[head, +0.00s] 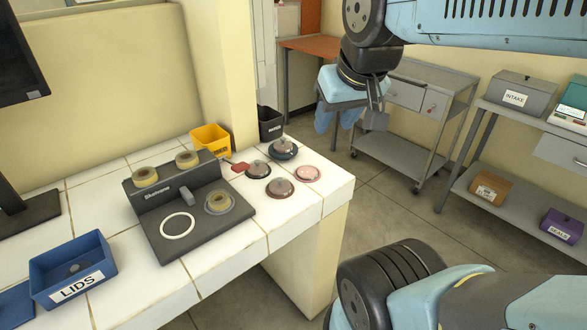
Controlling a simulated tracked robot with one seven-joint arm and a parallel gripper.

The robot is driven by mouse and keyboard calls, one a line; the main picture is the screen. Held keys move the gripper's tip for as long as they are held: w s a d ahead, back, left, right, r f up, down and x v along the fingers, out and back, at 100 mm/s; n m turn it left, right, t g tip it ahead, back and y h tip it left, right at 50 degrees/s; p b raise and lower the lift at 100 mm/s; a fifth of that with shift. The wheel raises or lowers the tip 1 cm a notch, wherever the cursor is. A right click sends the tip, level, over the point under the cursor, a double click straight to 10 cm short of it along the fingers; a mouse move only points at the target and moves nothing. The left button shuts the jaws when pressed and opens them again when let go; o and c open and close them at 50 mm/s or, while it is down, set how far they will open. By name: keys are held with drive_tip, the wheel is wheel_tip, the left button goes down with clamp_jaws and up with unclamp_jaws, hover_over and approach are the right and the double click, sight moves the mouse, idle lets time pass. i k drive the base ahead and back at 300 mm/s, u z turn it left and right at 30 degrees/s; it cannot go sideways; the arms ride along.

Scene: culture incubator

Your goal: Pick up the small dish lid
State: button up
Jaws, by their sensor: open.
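Several small round dishes stand together at the right end of the white tiled counter. A dark blue-grey dish with a knobbed lid (283,147) is at the back, a dark dish with a brownish knobbed lid (257,168) is left of it, and another knobbed lid (279,189) is in front. A pink dish (307,174) at the right shows no knob. A dark knobbed piece (78,268) lies in the blue LIDS bin (105,275). Which lid is the small one I cannot tell. My gripper (376,118) is open and empty, in the air right of the counter, apart from the dishes.
A dark device (160,222) with tan rings and a white ring stands left of the dishes. A red paddle-like piece (240,167), a yellow bin (211,139) and a black bin (270,124) are near them. A grey cart (400,148) stands behind my gripper.

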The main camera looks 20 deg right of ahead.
sight(75, 269)
drive_tip(key=u, duration=0.65)
drive_tip(key=k, duration=0.5)
drive_tip(key=z, duration=0.65)
drive_tip(key=i, duration=1)
drive_tip(key=u, duration=0.3)
drive_tip(key=k, duration=0.45)
drive_tip(key=u, duration=1.45)
